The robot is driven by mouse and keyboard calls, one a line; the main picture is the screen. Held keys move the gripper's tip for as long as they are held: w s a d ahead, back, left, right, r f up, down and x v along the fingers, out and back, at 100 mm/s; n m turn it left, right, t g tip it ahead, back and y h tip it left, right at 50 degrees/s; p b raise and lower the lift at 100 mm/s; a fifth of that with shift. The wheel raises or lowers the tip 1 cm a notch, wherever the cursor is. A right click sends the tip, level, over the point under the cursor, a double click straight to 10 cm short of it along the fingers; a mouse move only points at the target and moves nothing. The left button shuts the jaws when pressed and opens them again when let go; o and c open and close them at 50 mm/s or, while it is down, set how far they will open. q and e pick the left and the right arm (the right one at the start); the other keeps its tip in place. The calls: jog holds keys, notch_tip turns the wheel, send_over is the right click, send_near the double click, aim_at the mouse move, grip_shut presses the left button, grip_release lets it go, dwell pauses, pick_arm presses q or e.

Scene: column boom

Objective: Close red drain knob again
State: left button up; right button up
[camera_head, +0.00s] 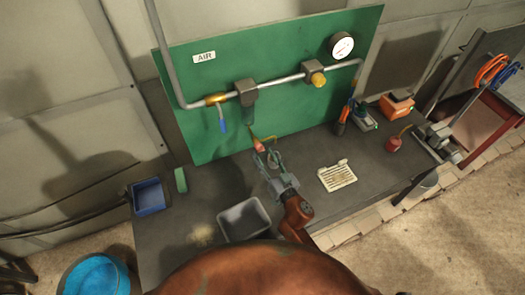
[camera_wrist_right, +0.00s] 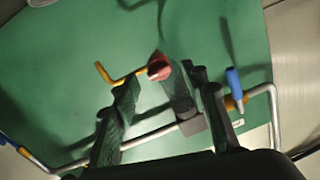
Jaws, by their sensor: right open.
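The red drain knob (camera_head: 259,147) sits below the filter unit on the green panel, beside a bent yellow outlet pipe. In the right wrist view the knob (camera_wrist_right: 158,68) shows just beyond and between the fingertips. My right gripper (camera_head: 267,158) is open, its fingers spread towards the knob in the head view. In the wrist view the open gripper (camera_wrist_right: 163,79) has a finger on each side of the knob, with visible gaps. I cannot tell the exact distance to the knob. My left gripper is not in view.
A silver air pipe (camera_head: 285,79) crosses the green panel (camera_head: 300,45), with a blue-handled lever (camera_head: 223,124) at left and a gauge (camera_head: 341,46) at upper right. A grey bin (camera_head: 243,232), blue bin (camera_head: 148,196) and white slotted tray (camera_head: 337,187) occupy the bench.

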aim_at(260, 148)
jog(key=shift+x, duration=1.25)
jog(key=shift+c, duration=0.6)
grip_shut()
